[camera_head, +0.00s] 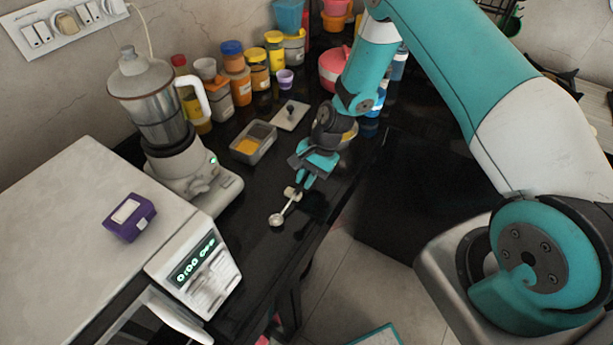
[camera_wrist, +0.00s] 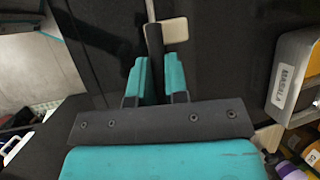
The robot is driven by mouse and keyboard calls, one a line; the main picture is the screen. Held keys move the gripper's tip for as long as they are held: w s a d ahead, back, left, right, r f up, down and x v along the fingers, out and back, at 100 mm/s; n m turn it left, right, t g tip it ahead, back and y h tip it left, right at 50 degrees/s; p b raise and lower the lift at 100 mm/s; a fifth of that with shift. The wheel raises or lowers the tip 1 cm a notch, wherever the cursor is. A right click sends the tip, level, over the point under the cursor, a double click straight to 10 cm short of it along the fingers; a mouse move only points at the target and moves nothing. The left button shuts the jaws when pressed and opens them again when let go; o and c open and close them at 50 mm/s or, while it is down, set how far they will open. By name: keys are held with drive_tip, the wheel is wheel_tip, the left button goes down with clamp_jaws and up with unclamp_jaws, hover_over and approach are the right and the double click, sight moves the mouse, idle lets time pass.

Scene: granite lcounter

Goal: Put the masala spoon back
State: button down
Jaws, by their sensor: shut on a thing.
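The masala spoon (camera_head: 285,211) is a small metal spoon with a round bowl, over the dark counter in the head view. My gripper (camera_head: 303,184) is shut on its handle, and the bowl points toward the front left. In the wrist view the dark and metal handle (camera_wrist: 152,38) runs up from between the teal fingers of my gripper (camera_wrist: 154,80). A small pale block (camera_wrist: 173,31) shows beside the handle. An open metal masala box (camera_head: 253,142) with yellow-orange powder stands behind and left of my gripper. Its labelled side (camera_wrist: 285,88) shows at right in the wrist view.
A grey lid (camera_head: 290,115) with a dark knob lies right of the box. A mixer grinder (camera_head: 160,110) stands left, and a microwave (camera_head: 85,215) carries a purple box (camera_head: 130,217). Several jars (camera_head: 235,75) line the back. The counter's front edge is close to the spoon.

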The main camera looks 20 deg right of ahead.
drive_tip(key=shift+f, duration=0.2)
idle(0.3)
drive_tip(key=c, duration=1.1)
unclamp_jaws()
drive_tip(key=shift+o, duration=0.2)
drive_tip(key=shift+r, duration=0.1)
drive_tip(key=b+v, duration=0.4)
drive_tip(key=v, duration=1.3)
drive_tip(key=s+a+r+n, duration=0.7)
drive_tip(key=s+a+r, duration=0.15)
drive_tip(key=r, duration=0.25)
drive_tip(key=s+a+r+n, duration=0.2)
drive_tip(key=s+n, duration=0.3)
drive_tip(key=s, duration=0.3)
drive_tip(key=s+a+r+n+t+h, duration=0.1)
drive_tip(key=s+r+n, duration=0.1)
drive_tip(key=s+n, duration=0.3)
drive_tip(key=s, duration=0.4)
drive_tip(key=shift+s+a+r, duration=0.15)
drive_tip(key=shift+a+r, duration=0.2)
